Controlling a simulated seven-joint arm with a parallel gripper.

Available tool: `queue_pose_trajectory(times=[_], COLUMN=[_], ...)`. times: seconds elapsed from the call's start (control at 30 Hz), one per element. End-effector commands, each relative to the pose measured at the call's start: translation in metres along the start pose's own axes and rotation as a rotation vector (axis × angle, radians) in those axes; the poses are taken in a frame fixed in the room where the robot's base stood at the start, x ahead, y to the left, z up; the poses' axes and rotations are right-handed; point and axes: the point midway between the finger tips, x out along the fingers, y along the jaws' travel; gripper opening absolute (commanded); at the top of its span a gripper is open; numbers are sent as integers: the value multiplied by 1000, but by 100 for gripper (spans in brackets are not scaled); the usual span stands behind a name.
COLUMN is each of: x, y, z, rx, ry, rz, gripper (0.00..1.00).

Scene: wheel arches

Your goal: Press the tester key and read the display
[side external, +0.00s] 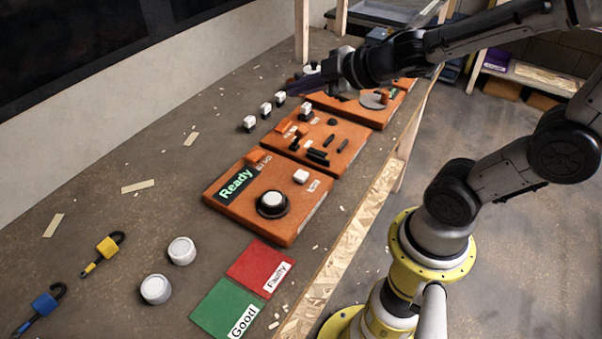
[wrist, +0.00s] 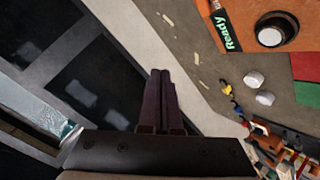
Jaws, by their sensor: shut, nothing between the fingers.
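The tester (side external: 250,214) is an orange box on the bench with a dark display reading "Ready" (side external: 236,184) in green. A white round piece sits in a black ring (side external: 272,204) on its top, and a white key (side external: 300,176) is beside a small label. The tester also shows at the upper right of the wrist view (wrist: 284,12), with its "Ready" display (wrist: 227,31). My gripper (side external: 292,84) is over the far part of the bench, well away from the tester. In the wrist view its fingers (wrist: 161,75) are together and empty.
A red "Faulty" mat (side external: 255,264) and a green "Good" mat (side external: 215,308) lie before the tester. More orange boxes (side external: 350,145) stand behind.

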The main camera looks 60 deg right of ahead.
Motion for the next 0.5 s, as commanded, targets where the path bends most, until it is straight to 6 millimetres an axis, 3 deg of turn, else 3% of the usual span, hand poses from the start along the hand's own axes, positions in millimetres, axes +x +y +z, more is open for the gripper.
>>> queue_pose_trajectory(times=[0.1, 0.23, 0.4, 0.5], x=[20, 32, 38, 38], y=[-30, -58, -66, -64], z=[14, 38, 62, 66], rx=[-85, -126, -96, -85], ry=[20, 8, -47, -57], rz=[-128, -246, -281, -277], gripper=[0, 0, 0, 0])
